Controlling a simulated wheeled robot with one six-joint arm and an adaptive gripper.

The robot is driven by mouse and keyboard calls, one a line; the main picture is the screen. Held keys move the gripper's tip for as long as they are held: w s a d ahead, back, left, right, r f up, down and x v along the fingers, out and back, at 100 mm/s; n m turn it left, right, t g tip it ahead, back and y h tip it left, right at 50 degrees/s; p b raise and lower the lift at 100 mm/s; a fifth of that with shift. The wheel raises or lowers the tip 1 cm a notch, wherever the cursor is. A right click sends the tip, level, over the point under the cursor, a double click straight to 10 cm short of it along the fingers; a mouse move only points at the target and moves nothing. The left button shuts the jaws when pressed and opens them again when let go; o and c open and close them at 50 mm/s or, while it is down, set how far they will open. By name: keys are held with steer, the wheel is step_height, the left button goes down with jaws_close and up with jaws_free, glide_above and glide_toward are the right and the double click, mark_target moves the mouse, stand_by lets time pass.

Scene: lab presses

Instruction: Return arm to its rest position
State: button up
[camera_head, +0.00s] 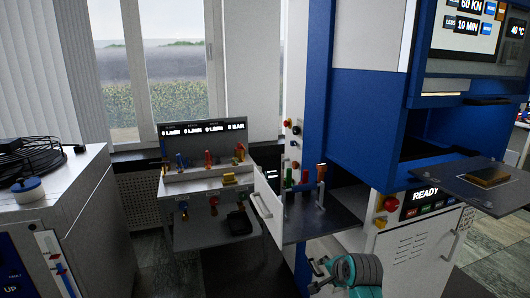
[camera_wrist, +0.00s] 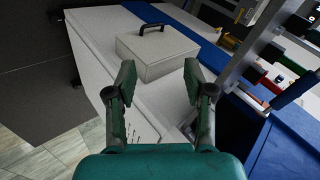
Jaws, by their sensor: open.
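My gripper (camera_wrist: 160,82) is open in the wrist view, its two dark green fingers spread with nothing between them. In the head view my gripper (camera_head: 314,275) shows at the bottom centre, at the end of my teal arm. It hangs in front of the press cabinet, below the open drawer. Most of my arm is outside the head view.
A grey open drawer (camera_head: 330,222) holds upright tools. The blue press (camera_head: 350,110) has a dark plate (camera_head: 486,182) jutting out. A gas panel stand (camera_head: 205,181) and white cabinet (camera_head: 88,205) are left. A handled box (camera_wrist: 157,52) shows beyond my fingers.

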steer(key=s+f+n+t, duration=0.1)
steer(key=s+f+n, duration=0.1)
steer(key=s+f, duration=0.8)
steer(key=s+f+n+t, duration=0.1)
steer(key=s+f+n, duration=0.1)
steer(key=s+f, duration=0.75)
steer(key=s+r+n+t+h, duration=0.1)
steer(key=s+r+n+t, duration=0.1)
steer(key=s, duration=1.8)
steer(key=s+r+n+t, duration=0.1)
steer(key=s+r+n, duration=0.2)
steer(key=s+r, duration=0.5)
steer(key=s+r+n+t, duration=0.1)
steer(key=s+r+n, duration=0.1)
steer(key=s+r, duration=0.6)
steer(key=s+a, duration=0.1)
steer(key=s, duration=0.4)
steer(key=shift+s+n, duration=0.2)
steer(key=shift+n, duration=0.2)
